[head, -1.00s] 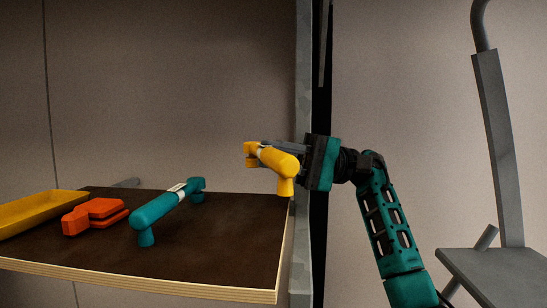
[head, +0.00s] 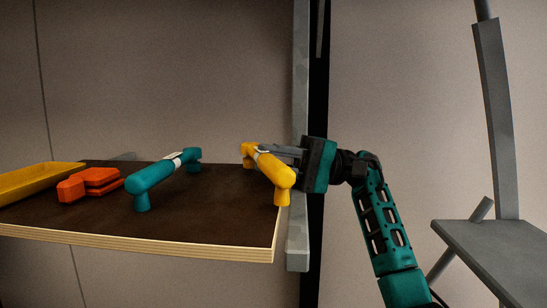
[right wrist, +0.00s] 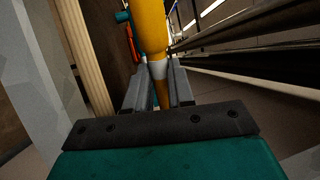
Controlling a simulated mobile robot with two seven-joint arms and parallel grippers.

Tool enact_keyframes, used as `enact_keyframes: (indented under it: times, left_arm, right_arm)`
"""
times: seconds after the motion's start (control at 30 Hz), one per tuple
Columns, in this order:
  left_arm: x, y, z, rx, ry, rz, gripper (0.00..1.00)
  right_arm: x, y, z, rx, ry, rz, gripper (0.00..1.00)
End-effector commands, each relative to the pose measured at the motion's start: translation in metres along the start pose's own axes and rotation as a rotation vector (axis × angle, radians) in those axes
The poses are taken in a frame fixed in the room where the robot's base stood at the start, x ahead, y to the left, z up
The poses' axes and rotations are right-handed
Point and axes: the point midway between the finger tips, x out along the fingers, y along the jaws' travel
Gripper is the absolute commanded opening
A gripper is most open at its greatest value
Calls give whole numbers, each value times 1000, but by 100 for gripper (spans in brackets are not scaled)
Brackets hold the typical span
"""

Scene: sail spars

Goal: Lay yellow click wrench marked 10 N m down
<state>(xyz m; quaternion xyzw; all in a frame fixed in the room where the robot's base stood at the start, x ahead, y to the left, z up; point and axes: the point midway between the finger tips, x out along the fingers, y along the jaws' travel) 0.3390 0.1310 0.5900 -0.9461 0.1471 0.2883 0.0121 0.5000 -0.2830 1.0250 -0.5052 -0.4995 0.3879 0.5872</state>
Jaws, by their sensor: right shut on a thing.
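The yellow click wrench (head: 270,169) has a short stub at each end and a pale band around its shaft. It is at the right side of the dark shelf board (head: 215,215), near stub close to the board's right edge. I cannot tell whether it touches the board. My right gripper (head: 268,151) comes from the right and is shut on the wrench near the pale band. The right wrist view also shows the wrench (right wrist: 151,25) between the fingers (right wrist: 158,88). The 10 N m marking is not readable. My left gripper is out of view.
A teal wrench (head: 160,178) lies left of the yellow one, with bare board between them. An orange clamp-like tool (head: 90,184) and a yellow tray (head: 40,181) are farther left. A grey upright post (head: 298,235) stands at the board's right edge.

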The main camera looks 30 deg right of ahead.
Motion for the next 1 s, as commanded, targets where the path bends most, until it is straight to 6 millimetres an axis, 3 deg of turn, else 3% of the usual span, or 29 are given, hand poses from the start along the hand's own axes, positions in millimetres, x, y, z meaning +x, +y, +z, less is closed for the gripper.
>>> enact_keyframes:
  times: [0.77,0.8,1.0]
  left_arm:
    - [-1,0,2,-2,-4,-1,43]
    - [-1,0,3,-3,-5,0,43]
    - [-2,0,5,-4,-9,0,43]
  right_arm:
    - [-2,11,0,0,0,-2,0]
    - [-2,11,0,0,0,-2,24]
    - [-2,11,0,0,0,-1,43]
